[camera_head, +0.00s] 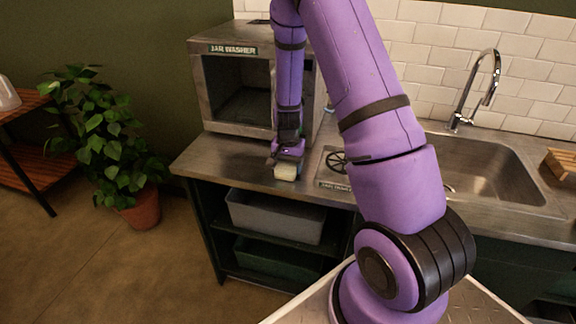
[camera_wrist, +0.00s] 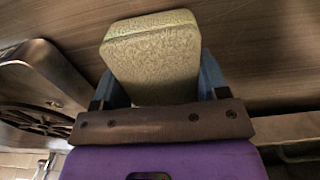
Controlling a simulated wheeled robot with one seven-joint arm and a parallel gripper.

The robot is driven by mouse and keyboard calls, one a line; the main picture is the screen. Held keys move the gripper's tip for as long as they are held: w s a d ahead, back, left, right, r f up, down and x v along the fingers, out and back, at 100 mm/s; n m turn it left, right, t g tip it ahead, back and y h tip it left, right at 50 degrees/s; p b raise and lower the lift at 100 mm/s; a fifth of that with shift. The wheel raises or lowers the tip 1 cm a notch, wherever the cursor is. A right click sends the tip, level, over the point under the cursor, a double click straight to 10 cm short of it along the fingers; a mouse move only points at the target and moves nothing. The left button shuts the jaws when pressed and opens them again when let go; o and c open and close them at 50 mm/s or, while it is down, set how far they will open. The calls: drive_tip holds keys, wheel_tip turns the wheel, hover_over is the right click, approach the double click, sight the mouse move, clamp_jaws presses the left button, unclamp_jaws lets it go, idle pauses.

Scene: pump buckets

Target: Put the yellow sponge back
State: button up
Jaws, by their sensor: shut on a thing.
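The yellow sponge (camera_wrist: 155,62) is a pale yellow block with a greenish edge in the wrist view. My gripper (camera_wrist: 160,88) is shut on it, with one blue finger on each side. In the head view the sponge (camera_head: 286,172) shows below my gripper (camera_head: 286,160), over the front part of the steel counter, left of the sink. I cannot tell whether the sponge touches the counter.
A steel jar washer (camera_head: 232,90) stands behind and left of my gripper. A labelled fixture with a round spoked grate (camera_head: 336,160) is just right of the sponge. The sink (camera_head: 490,172) and faucet (camera_head: 478,90) are further right. A grey bin (camera_head: 275,217) sits on the shelf below.

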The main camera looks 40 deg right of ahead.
drive_tip(key=shift+f, duration=0.2)
drive_tip(key=o, duration=1.1)
drive_tip(key=shift+r, duration=0.1)
wheel_tip(320, 180, up, 12)
drive_tip(key=r, duration=0.1)
wheel_tip(320, 180, up, 17)
drive_tip(key=n+t, duration=0.2)
drive_tip(key=n, duration=0.3)
hover_over(288, 163)
drive_tip(key=s+a, duration=0.8)
drive_tip(key=s, duration=0.1)
drive_tip(key=s+a+r+n+t, duration=0.1)
drive_tip(key=s+r, duration=0.1)
drive_tip(key=s, duration=0.4)
drive_tip(key=s+a+r+n+t, duration=0.1)
drive_tip(key=s+a+r+n, duration=0.1)
drive_tip(key=s, duration=0.3)
drive_tip(key=s+a+r+n+t, duration=0.1)
drive_tip(key=s+a+r+n, duration=0.1)
drive_tip(key=s+r, duration=0.2)
drive_tip(key=shift+s+a, duration=0.1)
drive_tip(key=shift+s, duration=1.25)
